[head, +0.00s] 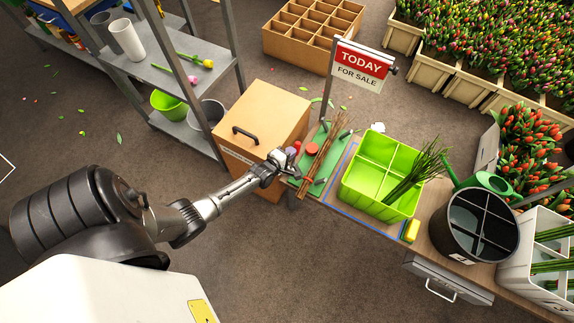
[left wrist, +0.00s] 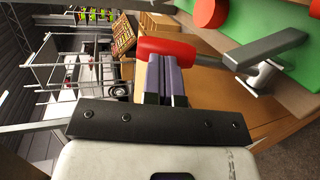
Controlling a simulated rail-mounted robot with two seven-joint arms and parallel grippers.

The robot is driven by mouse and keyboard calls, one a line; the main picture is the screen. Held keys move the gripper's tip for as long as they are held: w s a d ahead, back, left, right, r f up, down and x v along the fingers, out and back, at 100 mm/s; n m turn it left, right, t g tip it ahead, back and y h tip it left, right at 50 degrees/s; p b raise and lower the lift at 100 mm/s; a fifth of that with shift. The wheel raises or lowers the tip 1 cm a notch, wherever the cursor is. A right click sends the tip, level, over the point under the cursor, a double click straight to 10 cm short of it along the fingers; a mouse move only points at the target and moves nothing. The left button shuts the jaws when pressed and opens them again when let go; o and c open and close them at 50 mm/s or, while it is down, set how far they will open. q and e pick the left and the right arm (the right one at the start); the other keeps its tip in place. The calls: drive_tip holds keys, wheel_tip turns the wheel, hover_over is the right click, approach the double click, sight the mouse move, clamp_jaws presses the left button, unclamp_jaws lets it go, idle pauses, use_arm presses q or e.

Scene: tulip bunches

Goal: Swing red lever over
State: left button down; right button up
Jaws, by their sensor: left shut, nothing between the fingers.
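The red lever's rounded red end (left wrist: 165,48) lies just past my left fingertips in the left wrist view; I cannot tell if they touch it. In the head view a small red end (head: 297,145) shows by the gripper at the bench's left end. My left gripper (head: 288,158) is shut and empty; its purple-grey fingers (left wrist: 167,76) lie together in the left wrist view. A green board (head: 325,140) carries the lever parts, a round red knob (head: 312,149) and a grey metal arm (left wrist: 265,48). Brown sticks partly cover the board. My right gripper is not seen.
A cardboard box (head: 262,115) stands left of the bench, close to my left arm. A sign (head: 361,66) rises behind the board. A lime green divided crate (head: 375,165) and a black divided bucket (head: 475,228) are further right. Open floor lies in front.

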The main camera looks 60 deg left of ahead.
use_arm(q)
drive_tip(key=shift+w+a+f, duration=0.2)
drive_tip(key=shift+w+a, duration=0.25)
drive_tip(key=shift+w, duration=0.3)
drive_tip(key=shift+b, duration=0.3)
drive_tip(key=shift+f, duration=0.1)
drive_tip(key=s+r+p, duration=0.2)
drive_tip(key=p, duration=0.1)
drive_tip(key=shift+s+d+r, duration=0.15)
drive_tip(key=shift+d+r, duration=0.1)
drive_tip(key=r+p+v, duration=0.1)
drive_tip(key=p+v, duration=0.2)
drive_tip(key=v, duration=0.7)
drive_tip(key=shift+s+r+p, duration=0.2)
drive_tip(key=shift+r+p, duration=0.2)
